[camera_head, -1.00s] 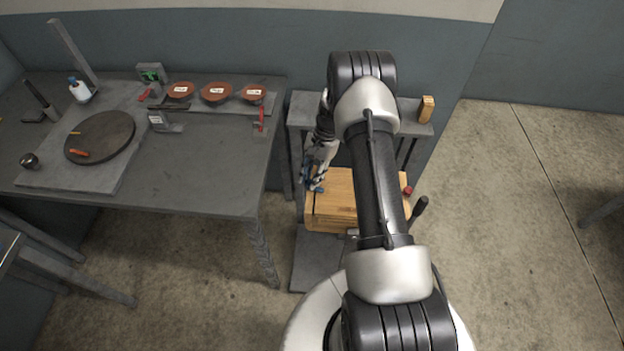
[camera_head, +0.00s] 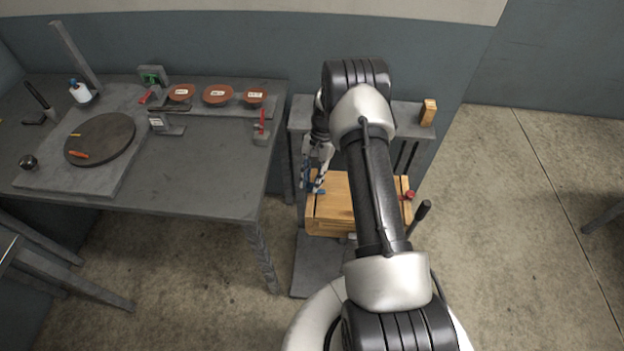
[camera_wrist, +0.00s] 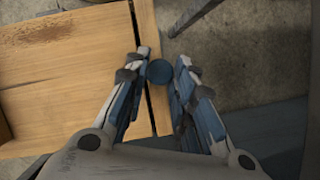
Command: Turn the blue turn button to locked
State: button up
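The blue turn button (camera_wrist: 160,71) is a round knob at the edge of a wooden box (camera_wrist: 70,75), beside a narrow wooden strip. In the head view the button (camera_head: 320,191) shows small at the left part of the box top (camera_head: 338,205). My gripper (camera_wrist: 164,60) is open, with its fingertips on either side of the button in the wrist view. I cannot tell if either finger touches it. In the head view my gripper (camera_head: 313,187) is over the left end of the box, and my arm hides part of the box.
A red knob (camera_head: 409,195) and a black-handled lever (camera_head: 422,210) are at the box's right. A wooden block (camera_head: 428,112) stands on the grey shelf behind. A grey workbench (camera_head: 200,170) with tools and reddish discs (camera_head: 217,95) stands left. Open floor lies right.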

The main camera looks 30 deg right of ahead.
jog(key=o, duration=0.5)
jog(key=shift+c, duration=0.2)
jog(key=v, duration=1.2)
